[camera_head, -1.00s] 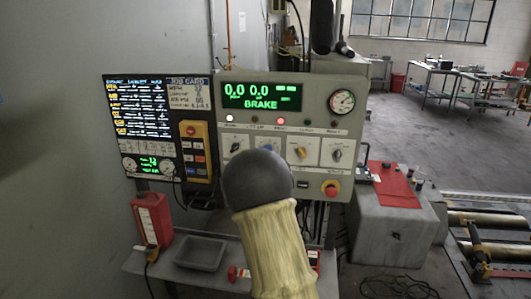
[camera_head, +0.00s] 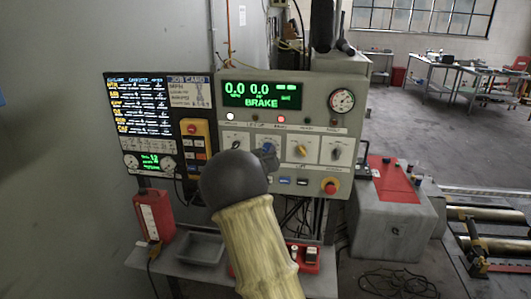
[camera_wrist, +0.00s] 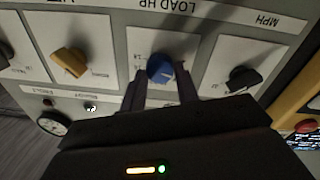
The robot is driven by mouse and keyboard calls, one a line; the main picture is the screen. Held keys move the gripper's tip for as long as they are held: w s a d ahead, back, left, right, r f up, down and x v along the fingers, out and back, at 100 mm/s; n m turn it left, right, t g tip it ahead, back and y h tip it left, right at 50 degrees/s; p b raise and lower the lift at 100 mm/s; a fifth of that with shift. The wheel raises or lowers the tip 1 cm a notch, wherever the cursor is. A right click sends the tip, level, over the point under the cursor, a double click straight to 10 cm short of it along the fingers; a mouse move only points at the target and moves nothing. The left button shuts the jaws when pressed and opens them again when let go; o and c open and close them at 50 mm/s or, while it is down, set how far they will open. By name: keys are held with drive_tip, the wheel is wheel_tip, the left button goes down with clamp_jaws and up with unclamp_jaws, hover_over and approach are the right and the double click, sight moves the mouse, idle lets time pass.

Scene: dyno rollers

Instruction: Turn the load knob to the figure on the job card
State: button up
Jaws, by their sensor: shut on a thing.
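The load knob (camera_wrist: 160,68) is blue, on a white plate lettered LOAD HP in the wrist view. My gripper (camera_wrist: 162,82) is shut on it, with one dark finger on each side. A pale pointer mark shows on the knob, but its figure is too small to read.
A yellow knob (camera_wrist: 70,62) and a black knob (camera_wrist: 243,78) flank the load knob closely. The green display (camera_head: 262,95) reads 0.0, 0.0 and BRAKE. A red stop button (camera_head: 330,186) is at the panel's lower right. A grey tray (camera_head: 200,248) sits below.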

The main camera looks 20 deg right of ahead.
drive_tip(key=shift+f, duration=0.15)
drive_tip(key=o, duration=1)
drive_tip(key=shift+s+a, duration=0.1)
drive_tip(key=b+v, duration=0.3)
drive_tip(key=v, duration=1.4)
drive_tip(key=shift+s, duration=0.15)
